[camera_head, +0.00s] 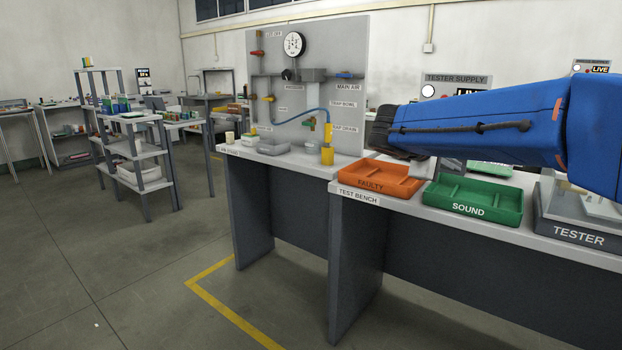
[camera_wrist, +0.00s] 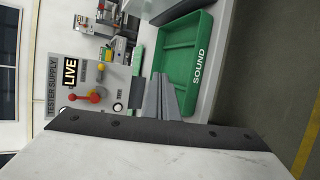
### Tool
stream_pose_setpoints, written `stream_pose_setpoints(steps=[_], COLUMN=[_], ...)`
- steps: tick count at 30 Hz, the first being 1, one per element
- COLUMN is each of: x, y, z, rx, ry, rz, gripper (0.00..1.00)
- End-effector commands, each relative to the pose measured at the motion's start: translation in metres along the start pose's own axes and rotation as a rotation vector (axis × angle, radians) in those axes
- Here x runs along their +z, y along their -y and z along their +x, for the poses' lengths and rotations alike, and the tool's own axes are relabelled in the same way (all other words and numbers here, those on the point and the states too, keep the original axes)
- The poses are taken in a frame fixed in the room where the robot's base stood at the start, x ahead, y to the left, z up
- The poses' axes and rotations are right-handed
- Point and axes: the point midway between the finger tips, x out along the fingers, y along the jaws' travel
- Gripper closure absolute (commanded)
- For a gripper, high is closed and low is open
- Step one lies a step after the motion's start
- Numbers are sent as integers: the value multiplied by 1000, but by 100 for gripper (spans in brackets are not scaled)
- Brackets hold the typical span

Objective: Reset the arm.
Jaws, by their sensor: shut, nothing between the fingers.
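My blue arm reaches in from the right in the head view, above the test bench (camera_head: 336,187), its dark wrist end over the space behind the orange and green trays. My gripper (camera_wrist: 159,78) shows in the wrist view as two grey fingers close together, with nothing between them. It appears beside the green SOUND tray (camera_wrist: 186,52); the gap in height cannot be told. In the head view the gripper is mostly hidden by the arm and wrist.
The orange FAULTY tray (camera_head: 381,179), the green SOUND tray (camera_head: 473,201) and the TESTER (camera_head: 578,235) line the bench front. A grey panel (camera_head: 345,55) with a gauge and hoses stands left. A shelf rack (camera_head: 140,157) stands farther left. Open floor lies in front.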

Motion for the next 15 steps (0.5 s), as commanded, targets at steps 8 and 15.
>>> stream_pose_setpoints(steps=[8, 15], x=[88, 140], y=[102, 193], z=[-7, -31], rx=[-292, -527], ry=[-39, -75], rz=[194, 390], gripper=[100, 100])
